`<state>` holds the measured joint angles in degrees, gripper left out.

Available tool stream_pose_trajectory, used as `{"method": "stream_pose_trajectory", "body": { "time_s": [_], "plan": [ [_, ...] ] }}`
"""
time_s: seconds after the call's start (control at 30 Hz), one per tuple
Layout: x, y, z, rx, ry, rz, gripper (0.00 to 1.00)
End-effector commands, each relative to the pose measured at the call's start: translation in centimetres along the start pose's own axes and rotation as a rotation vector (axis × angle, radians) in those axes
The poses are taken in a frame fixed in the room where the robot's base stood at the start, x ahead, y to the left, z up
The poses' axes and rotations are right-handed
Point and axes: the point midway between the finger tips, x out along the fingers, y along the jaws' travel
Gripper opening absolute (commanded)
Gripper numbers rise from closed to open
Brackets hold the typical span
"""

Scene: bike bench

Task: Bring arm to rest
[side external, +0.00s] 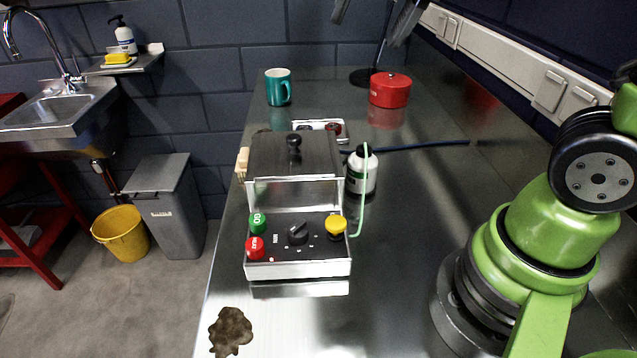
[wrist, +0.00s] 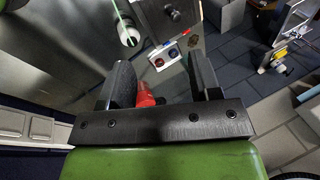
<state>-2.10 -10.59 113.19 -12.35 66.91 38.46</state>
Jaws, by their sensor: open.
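My gripper (wrist: 163,82) is open, with its two dark fingers apart in the wrist view. A red object (wrist: 146,96) shows between and beyond the fingers, partly hidden by the left one; I cannot tell whether it is the red pot. My gripper does not clearly show in the side view, where my green arm stands at the right. The metal box (side external: 297,235) with coloured buttons and a black knob stands on the steel bench (side external: 400,270).
A white bottle (side external: 362,175) with a green tube stands beside the box. A teal mug (side external: 278,88) and a red pot (side external: 390,90) stand at the back. A socket panel (side external: 322,129) lies behind the box. A brown stain (side external: 230,332) marks the front left.

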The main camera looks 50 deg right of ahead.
Motion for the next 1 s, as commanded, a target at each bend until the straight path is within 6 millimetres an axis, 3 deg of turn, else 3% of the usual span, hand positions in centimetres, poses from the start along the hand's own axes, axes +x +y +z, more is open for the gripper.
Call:
{"method": "stream_pose_trajectory", "body": {
  "time_s": [0.2, 0.4, 1.0],
  "plan": [
    [-1.7, 5.1, 3.6, -0.400, 0.087, -0.164, 0.57],
    [-1.4, 7.4, 5.3, -0.600, 0.158, -0.226, 0.57],
    [-1.2, 7.8, 5.5, -0.632, 0.171, -0.234, 0.57]
  ]
}}
